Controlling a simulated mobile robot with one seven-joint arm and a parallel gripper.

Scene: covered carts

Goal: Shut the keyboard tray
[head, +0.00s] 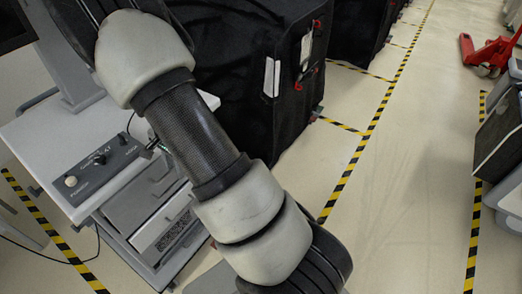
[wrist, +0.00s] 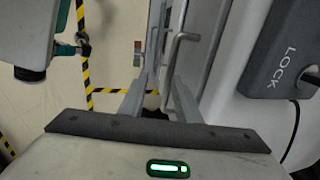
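The grey and white cart (head: 40,130) stands at the left of the head view, with drawer-like fronts below its top. A pale front with a bar handle (head: 165,222) sits among them; I cannot tell for sure which part is the keyboard tray. In the wrist view, a bent metal handle (wrist: 181,42) stands on a grey front beyond my gripper (wrist: 163,82). My gripper's fingers are apart, with nothing clearly held between them. The right fingertip looks close to the handle; contact cannot be told. My arm hides the gripper in the head view.
A dark grey control box (head: 98,165) lies on the cart top; its LOCK lettering shows in the wrist view (wrist: 288,55). A large black covered cart (head: 235,75) stands behind. A red pallet jack (head: 488,52) is far right. The floor aisle (head: 400,190) is clear.

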